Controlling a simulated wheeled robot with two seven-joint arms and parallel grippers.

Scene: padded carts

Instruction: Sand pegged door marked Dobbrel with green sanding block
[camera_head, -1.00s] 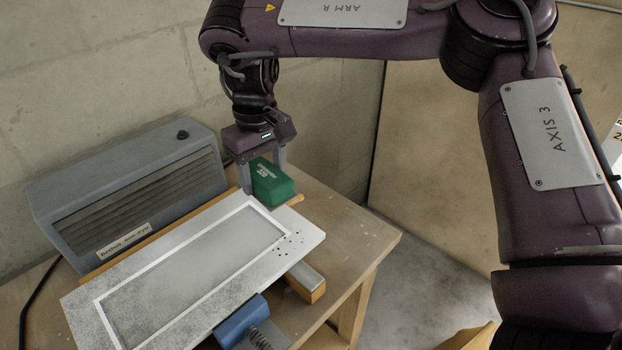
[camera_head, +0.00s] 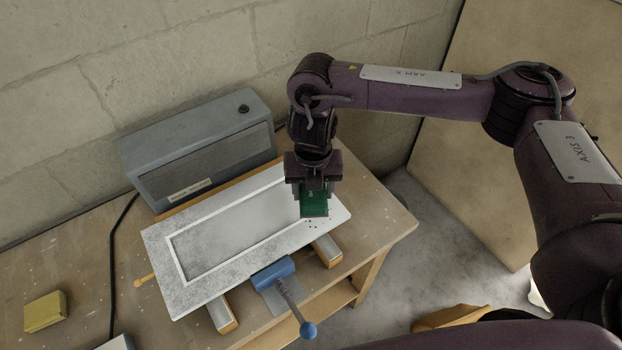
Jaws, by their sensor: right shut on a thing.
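The door (camera_head: 205,291) is a pale panel with a white raised frame and a grey speckled inner field. My right gripper (camera_head: 314,208) is shut on the green sanding block (camera_head: 314,203) and points down over the door's right end. The block appears at or just above the door's surface; I cannot tell whether it touches. The gripper hides part of the block and the door's far right edge. My left gripper is not in view.
A blue clamp (camera_head: 273,273) with a screw handle stands at the door's near edge. A grey louvred box (camera_head: 205,150) stands behind the door. A yellow block (camera_head: 45,311) lies at the bench's left. The bench's right end (camera_head: 385,222) is clear.

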